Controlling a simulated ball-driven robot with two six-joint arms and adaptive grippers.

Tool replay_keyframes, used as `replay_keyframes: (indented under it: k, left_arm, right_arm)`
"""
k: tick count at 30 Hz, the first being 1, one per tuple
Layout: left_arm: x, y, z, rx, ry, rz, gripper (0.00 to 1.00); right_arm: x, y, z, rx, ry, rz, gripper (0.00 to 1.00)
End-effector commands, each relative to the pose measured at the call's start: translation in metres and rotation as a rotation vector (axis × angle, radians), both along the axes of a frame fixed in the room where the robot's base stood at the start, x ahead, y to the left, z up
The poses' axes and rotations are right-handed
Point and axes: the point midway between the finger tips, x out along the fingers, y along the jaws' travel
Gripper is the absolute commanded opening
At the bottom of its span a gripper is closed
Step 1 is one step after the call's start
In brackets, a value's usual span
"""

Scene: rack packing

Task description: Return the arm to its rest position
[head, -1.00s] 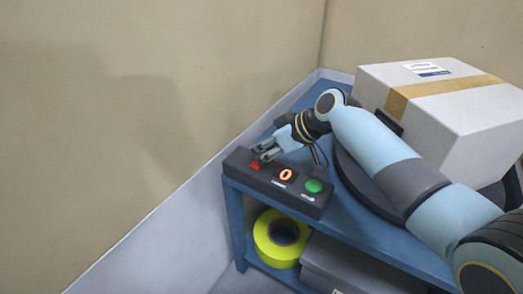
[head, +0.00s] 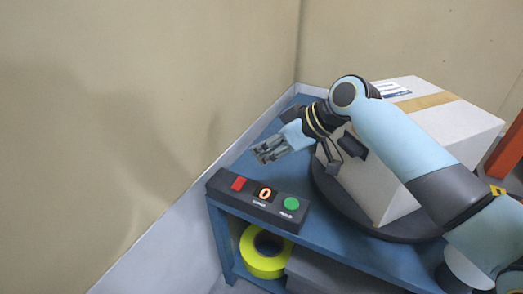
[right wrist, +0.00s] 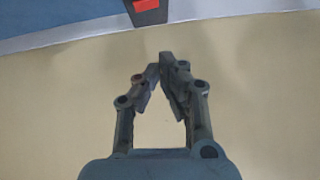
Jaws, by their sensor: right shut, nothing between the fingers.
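My right gripper (head: 268,152) is shut and empty, raised above the blue table and behind the button panel in the head view. Its closed fingers also show in the right wrist view (right wrist: 165,68). The gripper is apart from the panel. In the right wrist view the red button (right wrist: 146,5) shows at the top edge. My left gripper is not in view.
A white box with brown tape (head: 440,135) stands on a dark round turntable (head: 400,235) at the right of the blue table (head: 330,240), partly behind my right arm. A yellow tape roll (head: 250,262) lies on the shelf below. Beige walls (head: 110,110) stand close at left and back.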

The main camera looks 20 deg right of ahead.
Motion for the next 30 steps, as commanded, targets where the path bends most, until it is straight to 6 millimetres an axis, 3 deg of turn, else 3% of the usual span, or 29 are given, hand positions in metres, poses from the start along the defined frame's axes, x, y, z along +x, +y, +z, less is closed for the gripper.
replay_keyframes:
  k: [9,12,14,20,24,30]
  left_arm:
    - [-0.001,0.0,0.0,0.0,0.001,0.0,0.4]
    - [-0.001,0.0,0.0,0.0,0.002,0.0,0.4]
    - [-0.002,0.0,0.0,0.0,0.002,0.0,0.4]
    - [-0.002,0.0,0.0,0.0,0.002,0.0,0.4]
    - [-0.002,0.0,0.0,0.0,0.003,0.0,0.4]
    - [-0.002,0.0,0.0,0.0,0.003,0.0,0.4]
  right_arm:
    - [0.0,0.0,0.0,-0.001,0.001,0.0,0.0]
    - [-0.013,0.001,-0.007,-0.016,0.024,-0.007,0.0]
    - [-0.033,0.001,-0.014,-0.039,0.059,-0.023,0.0]
    - [-0.134,-0.009,-0.032,-0.172,0.222,-0.158,0.0]
    - [-0.187,-0.022,-0.028,-0.246,0.298,-0.273,0.0]
    - [-0.244,-0.04,-0.012,-0.321,0.367,-0.423,0.0]
